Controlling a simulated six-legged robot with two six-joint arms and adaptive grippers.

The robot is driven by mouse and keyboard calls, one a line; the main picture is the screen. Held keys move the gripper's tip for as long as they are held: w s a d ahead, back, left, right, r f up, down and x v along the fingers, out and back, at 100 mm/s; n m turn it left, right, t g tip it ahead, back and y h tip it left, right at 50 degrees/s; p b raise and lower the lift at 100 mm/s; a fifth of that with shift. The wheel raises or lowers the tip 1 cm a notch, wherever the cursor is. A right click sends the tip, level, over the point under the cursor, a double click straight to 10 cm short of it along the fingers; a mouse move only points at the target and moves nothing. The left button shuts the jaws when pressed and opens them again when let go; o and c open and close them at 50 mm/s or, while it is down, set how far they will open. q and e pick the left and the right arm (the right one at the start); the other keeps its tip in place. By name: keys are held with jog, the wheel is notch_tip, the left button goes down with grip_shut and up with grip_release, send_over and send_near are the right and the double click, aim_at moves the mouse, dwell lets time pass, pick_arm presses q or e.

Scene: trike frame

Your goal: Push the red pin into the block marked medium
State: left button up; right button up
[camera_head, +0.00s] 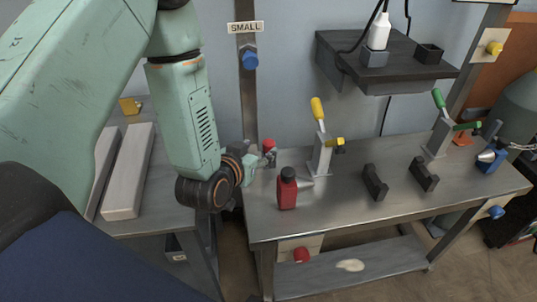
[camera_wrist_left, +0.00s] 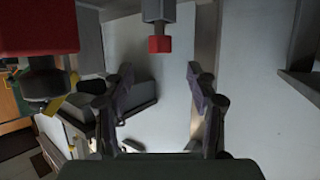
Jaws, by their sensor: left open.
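A small red-ended piece (camera_head: 269,146) with grey metal below it stands at the table's left end, close to my left gripper (camera_head: 253,164). In the left wrist view a red square end on a grey shaft (camera_wrist_left: 159,44) shows ahead of the open fingers (camera_wrist_left: 160,76), centred between them and apart from both. The fingers hold nothing. A round red knob (camera_head: 302,254) sits in a pale block (camera_head: 287,246) under the table's front edge. I cannot tell which is the red pin. No label reading medium is visible. My right gripper is not in view.
A red bottle (camera_head: 287,188) with a black cap stands right of my left gripper. Clamps with yellow (camera_head: 318,110) and green (camera_head: 439,100) handles and dark brackets (camera_head: 375,183) occupy the metal table (camera_head: 330,215).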

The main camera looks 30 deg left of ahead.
pick_arm(q)
jog(key=b+x, duration=0.3)
jog(key=x, duration=0.4)
jog(key=shift+s+d+f, duration=0.1)
jog(key=shift+f, duration=0.05)
jog(key=shift+w+f, duration=0.1)
jog(key=shift+w, duration=0.3)
grip_shut()
notch_tip(320, 180, up, 10)
jog(key=p, duration=0.4)
dwell(0.4)
jog(key=shift+r, duration=0.2)
notch_tip(320, 180, up, 5)
jog(key=p, duration=0.5)
send_over(268, 143)
jog(key=shift+w+r, duration=0.15)
dwell(0.7)
